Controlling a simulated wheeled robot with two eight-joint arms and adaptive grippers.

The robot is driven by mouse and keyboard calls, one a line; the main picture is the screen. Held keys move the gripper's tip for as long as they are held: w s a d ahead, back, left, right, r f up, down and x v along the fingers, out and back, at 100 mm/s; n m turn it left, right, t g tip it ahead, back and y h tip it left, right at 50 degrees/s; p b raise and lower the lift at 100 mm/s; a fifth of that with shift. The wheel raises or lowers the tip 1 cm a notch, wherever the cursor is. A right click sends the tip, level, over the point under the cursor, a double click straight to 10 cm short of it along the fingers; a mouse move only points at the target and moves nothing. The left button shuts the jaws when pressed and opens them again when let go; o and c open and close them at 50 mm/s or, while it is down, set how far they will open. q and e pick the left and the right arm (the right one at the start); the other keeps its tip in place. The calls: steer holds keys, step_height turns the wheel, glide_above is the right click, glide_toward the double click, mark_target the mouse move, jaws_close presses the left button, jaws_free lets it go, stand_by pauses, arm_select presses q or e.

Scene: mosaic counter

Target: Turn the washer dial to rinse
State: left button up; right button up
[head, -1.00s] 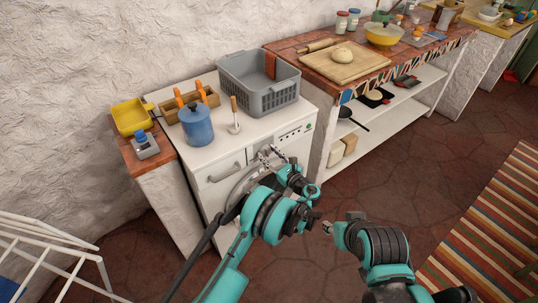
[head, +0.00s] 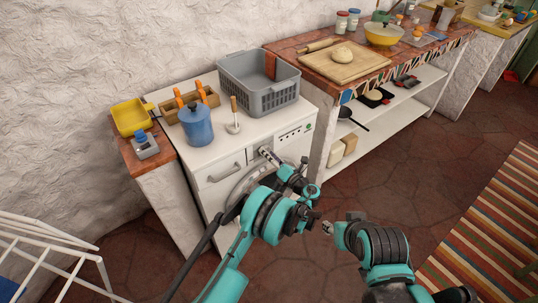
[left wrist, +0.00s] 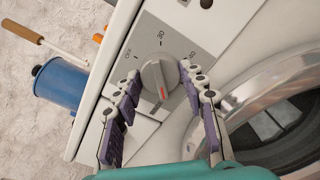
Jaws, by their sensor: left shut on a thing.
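My left gripper (head: 266,154) is at the washer's control panel. In the left wrist view its purple-padded fingers lie on either side of the dial, shut on it. The gripper hides the dial in the head view. My right gripper (head: 327,227) hangs over the floor, away from the washer; its jaw state is unclear.
A grey basket (head: 262,97), a blue pot (head: 197,127) and a wooden-handled tool (head: 234,116) stand on the washer top. The washer's round door (left wrist: 232,98) is close beside my left fingers. A white rack (head: 60,248) stands at the lower left.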

arm_select(q)
steer(key=shift+m, duration=1.3)
steer(key=o, duration=1.2)
steer(key=v, duration=0.7)
steer(key=shift+s+d, duration=0.15)
steer(key=shift+s, duration=0.05)
